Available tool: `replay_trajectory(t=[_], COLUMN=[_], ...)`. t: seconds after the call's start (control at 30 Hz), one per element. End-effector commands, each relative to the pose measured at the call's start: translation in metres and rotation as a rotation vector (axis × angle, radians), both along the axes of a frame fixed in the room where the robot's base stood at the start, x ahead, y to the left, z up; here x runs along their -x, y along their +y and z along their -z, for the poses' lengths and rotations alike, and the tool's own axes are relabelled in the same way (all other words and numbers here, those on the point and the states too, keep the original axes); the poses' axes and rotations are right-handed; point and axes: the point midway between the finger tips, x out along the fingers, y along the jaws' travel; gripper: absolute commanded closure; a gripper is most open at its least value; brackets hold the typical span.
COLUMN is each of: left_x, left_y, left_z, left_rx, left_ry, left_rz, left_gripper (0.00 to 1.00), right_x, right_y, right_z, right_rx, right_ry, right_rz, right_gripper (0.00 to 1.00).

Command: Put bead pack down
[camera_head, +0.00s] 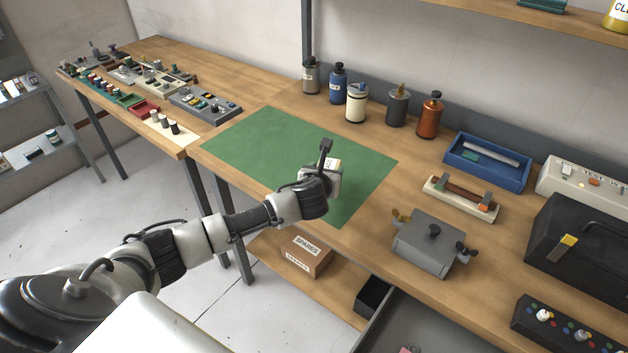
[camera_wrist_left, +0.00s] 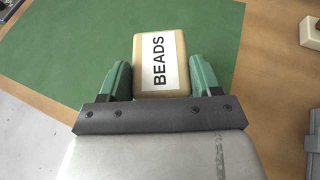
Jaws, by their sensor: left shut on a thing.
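The bead pack (camera_wrist_left: 160,65) is a small tan block with a white label reading BEADS. It sits between the two green fingers of my left gripper (camera_wrist_left: 160,80), which is shut on it. In the head view, a bit of the bead pack (camera_head: 334,163) shows past my left gripper (camera_head: 328,172), over the right part of the green mat (camera_head: 270,140). The mat also fills much of the left wrist view (camera_wrist_left: 60,50). I cannot tell whether the pack touches the mat. My right gripper is not in view.
Several bottles (camera_head: 355,102) stand along the back of the bench. A grey box with knobs (camera_head: 430,243), a cream holder (camera_head: 462,198), a blue tray (camera_head: 488,161) and a black case (camera_head: 580,245) are to the right. The mat's left half is clear.

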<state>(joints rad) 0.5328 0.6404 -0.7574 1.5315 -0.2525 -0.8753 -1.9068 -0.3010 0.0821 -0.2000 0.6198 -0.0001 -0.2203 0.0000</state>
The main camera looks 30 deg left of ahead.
Motion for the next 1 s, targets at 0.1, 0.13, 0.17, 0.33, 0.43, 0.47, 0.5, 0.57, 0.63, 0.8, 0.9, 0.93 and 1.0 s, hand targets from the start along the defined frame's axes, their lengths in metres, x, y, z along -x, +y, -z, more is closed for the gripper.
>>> replay_trajectory(t=[0.1,0.13,0.17,0.33,0.43,0.47,0.5,0.57,0.63,0.8,0.9,0.93,1.0], left_x=[0.000,-0.001,-0.001,0.000,0.000,0.000,0.000,0.000,-0.001,-0.001,-0.001,-0.001,-0.001], left_y=[0.019,0.022,0.025,0.029,0.028,0.028,0.028,0.029,0.028,0.028,0.028,0.028,0.028], left_z=[0.011,0.013,0.014,0.028,0.044,0.048,0.053,0.057,0.058,0.058,0.060,0.061,0.061], left_rx=[-0.001,-0.001,-0.001,0.003,0.002,0.002,0.002,0.001,0.001,0.001,0.001,0.001,0.001], left_ry=[0.001,0.001,0.000,0.001,0.004,0.003,0.002,0.002,0.000,0.000,0.000,0.000,0.000], left_rz=[-0.001,0.000,0.000,0.000,0.001,0.001,0.001,0.001,0.002,0.002,0.002,0.002,0.002], left_gripper=[0.62,0.62,0.62,0.62,0.62,0.62,0.62,0.62,0.62,0.62,0.62,0.62,0.30], right_x=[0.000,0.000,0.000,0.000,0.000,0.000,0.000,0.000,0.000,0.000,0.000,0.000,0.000], right_y=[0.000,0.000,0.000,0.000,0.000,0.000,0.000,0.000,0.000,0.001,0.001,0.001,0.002], right_z=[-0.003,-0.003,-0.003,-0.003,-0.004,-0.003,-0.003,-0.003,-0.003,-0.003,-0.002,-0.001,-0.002], right_rx=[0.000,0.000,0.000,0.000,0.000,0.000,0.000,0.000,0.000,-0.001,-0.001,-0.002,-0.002], right_ry=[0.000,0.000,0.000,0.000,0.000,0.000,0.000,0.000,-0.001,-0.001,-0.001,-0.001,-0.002], right_rz=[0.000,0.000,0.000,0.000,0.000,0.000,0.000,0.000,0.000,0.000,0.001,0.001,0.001], right_gripper=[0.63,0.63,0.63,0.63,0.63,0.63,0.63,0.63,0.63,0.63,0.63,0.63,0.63])
